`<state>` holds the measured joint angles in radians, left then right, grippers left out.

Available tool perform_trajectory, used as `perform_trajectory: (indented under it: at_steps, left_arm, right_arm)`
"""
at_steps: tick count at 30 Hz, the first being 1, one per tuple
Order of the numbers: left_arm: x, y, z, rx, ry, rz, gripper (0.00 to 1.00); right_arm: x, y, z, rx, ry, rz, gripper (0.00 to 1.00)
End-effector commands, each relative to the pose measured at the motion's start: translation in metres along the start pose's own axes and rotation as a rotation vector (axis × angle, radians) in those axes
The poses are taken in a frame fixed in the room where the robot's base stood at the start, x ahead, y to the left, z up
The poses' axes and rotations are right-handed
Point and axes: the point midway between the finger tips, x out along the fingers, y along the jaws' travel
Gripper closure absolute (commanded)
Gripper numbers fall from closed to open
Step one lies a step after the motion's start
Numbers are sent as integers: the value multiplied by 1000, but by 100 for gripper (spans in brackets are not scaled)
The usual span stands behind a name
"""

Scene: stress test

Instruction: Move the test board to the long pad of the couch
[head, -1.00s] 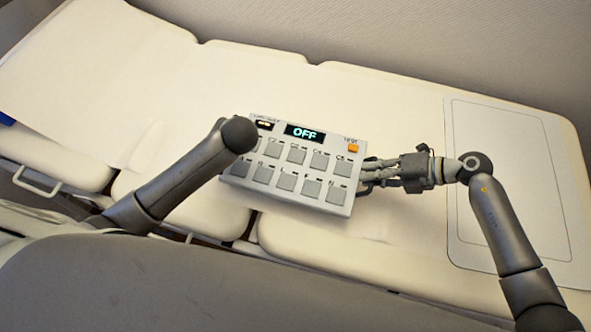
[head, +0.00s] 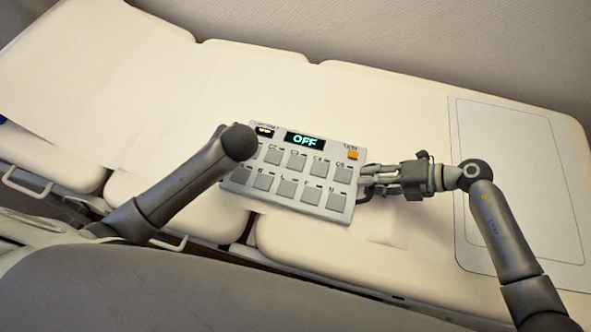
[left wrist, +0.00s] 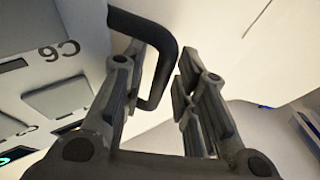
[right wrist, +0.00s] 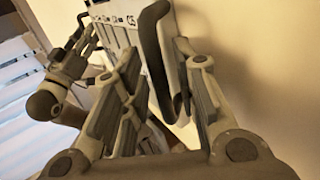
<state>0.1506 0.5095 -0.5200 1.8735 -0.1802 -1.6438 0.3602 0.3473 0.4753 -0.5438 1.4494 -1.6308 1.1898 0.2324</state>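The test board (head: 290,206), a light grey panel with grey square buttons, an orange button and a lit "OFF" display, is between my two arms over the couch (head: 110,72). Its dark handles show in the left wrist view (left wrist: 163,50) and right wrist view (right wrist: 150,45). My right gripper (head: 370,180) is at the board's right side, its fingers closed in around a handle. My left gripper (left wrist: 158,68) has its fingers around the other handle; my arm hides it in the head view. Whether the board touches the couch is unclear.
The couch has several cream pads; the board spans the seam between the middle and right ones. A thin outlined mat (head: 520,150) lies on the right end. A wall (head: 440,40) rises behind. The couch's left part is clear. Metal rails (head: 35,187) line the front edge.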

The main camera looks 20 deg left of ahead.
Motion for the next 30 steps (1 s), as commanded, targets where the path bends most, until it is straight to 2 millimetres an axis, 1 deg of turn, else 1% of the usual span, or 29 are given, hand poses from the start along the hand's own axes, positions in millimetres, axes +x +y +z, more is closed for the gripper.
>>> perform_trajectory:
  at_steps: [8, 11, 13, 17, 24, 27, 30]
  left_arm:
    - [0, 0, 0, 0, 0, 1, 68]
    - [-4, 0, -1, 0, 2, 1, 68]
    - [-12, 1, -1, 0, 2, 2, 68]
    - [-35, 1, -1, -1, 4, 5, 68]
    - [-88, 1, -2, -2, 5, 4, 68]
    - [-103, 2, -1, -2, 3, 5, 68]
    - [-113, 2, -1, 0, 2, 4, 68]
  right_arm:
    - [0, 0, 0, 0, 0, 0, 68]
    - [0, 0, 0, 0, 0, 1, 68]
    - [0, 0, 0, 0, 0, 1, 68]
    - [0, 0, 0, 0, 0, 1, 68]
    - [0, 0, 0, 0, 1, 1, 68]
    - [0, 0, 0, 0, 1, 1, 68]
    - [0, 0, 0, 0, 1, 1, 68]
